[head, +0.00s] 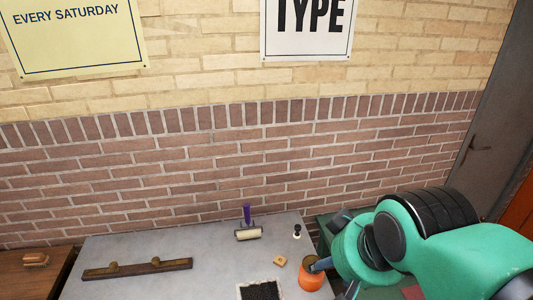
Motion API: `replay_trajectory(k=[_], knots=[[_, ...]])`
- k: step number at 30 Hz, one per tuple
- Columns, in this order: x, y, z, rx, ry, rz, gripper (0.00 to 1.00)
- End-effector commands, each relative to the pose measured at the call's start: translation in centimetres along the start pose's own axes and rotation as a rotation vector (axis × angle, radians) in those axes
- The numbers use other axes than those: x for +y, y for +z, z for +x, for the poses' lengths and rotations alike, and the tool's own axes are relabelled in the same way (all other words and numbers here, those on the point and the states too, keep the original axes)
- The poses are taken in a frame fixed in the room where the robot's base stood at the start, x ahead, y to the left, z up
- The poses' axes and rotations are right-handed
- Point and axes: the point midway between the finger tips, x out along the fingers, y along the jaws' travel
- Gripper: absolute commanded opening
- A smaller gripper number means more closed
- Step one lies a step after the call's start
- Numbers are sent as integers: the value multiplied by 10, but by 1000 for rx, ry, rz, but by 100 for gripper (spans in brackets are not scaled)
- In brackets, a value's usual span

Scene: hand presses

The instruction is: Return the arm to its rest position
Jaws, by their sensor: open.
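My arm, green with black joints, comes in from the lower right of the head view. My gripper (323,243) is at its left end, over the right side of the grey table (130,255). Its two dark fingers are spread apart, with nothing seen between them. The lower finger overlaps an orange round pot (311,282) in the picture; I cannot tell whether they touch. The rest of the gripper is partly hidden by the wrist.
A purple-handled roller (248,232), a small dark-topped piece (297,232), a tan block (280,261), a black-surfaced plate (262,291) and a dark wooden bar (137,268) are on the table. A brown block (36,259) lies at far left. A brick wall (150,180) stands behind.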

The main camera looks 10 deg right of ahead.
Motion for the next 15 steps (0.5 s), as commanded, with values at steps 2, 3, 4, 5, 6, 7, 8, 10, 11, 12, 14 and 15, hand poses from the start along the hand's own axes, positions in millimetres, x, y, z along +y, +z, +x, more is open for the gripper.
replay_trajectory(k=[2,3,4,5,6,7,8,10,11,12,14,15], knots=[[0,7,13,0,0,0,55],[0,9,17,-1,0,0,55],[0,11,20,-1,0,0,55],[0,12,22,-1,0,0,55],[0,14,25,-1,0,0,55],[0,14,27,-1,0,0,55],[0,15,28,-1,0,0,55],[0,16,30,0,0,0,55],[0,16,30,0,0,-1,55],[0,16,30,0,0,-1,55],[0,15,29,0,0,-1,55],[0,15,28,0,0,-1,55]])
